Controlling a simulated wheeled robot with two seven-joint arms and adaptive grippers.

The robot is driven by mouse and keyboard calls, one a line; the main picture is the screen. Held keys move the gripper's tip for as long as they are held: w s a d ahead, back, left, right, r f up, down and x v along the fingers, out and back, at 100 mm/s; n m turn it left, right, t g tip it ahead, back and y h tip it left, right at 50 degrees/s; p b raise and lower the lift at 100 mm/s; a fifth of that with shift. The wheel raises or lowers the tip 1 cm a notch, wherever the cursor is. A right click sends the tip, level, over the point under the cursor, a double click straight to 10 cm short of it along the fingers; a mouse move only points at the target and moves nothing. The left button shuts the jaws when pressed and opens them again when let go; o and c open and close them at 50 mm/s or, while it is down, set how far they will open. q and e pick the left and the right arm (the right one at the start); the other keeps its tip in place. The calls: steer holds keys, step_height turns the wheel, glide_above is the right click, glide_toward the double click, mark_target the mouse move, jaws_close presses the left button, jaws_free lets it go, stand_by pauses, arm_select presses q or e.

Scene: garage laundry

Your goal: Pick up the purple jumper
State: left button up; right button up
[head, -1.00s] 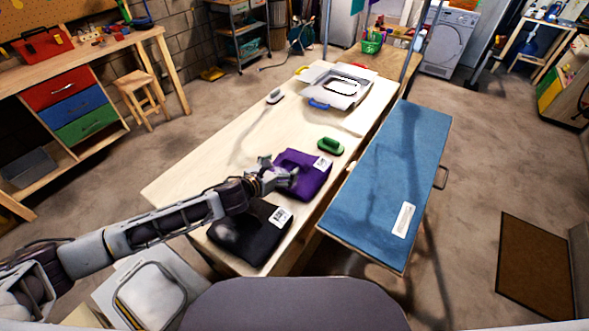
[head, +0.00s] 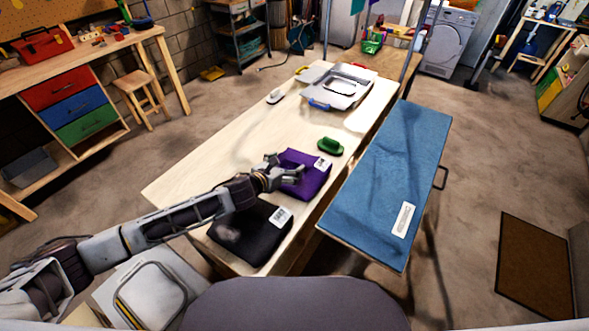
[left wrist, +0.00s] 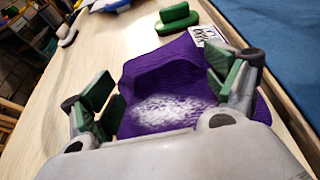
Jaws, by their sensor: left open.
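The purple jumper (head: 314,181) lies folded on the wooden table, with a white tag at its far right corner. It also shows in the left wrist view (left wrist: 165,70), with a pale whitish patch on its near part. My left gripper (head: 283,172) is open over the left side of the jumper. In the left wrist view its green-padded fingers (left wrist: 165,95) stand apart on either side of the jumper. I cannot tell whether they touch the cloth. My right gripper is not in view.
A folded black garment (head: 250,235) with a tag lies nearer on the table (head: 190,178). A blue padded board (head: 388,185) stands to the right. A grey-white item (head: 340,87) lies at the far end.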

mark_target(295, 160)
arm_select(q)
steer(key=shift+x, duration=1.75)
steer(key=c, duration=1.8)
steer(key=shift+r, duration=0.2)
steer(key=shift+c, duration=0.2)
step_height(295, 160, up, 10)
steer(key=shift+f+p, duration=0.15)
steer(key=shift+p, duration=0.15)
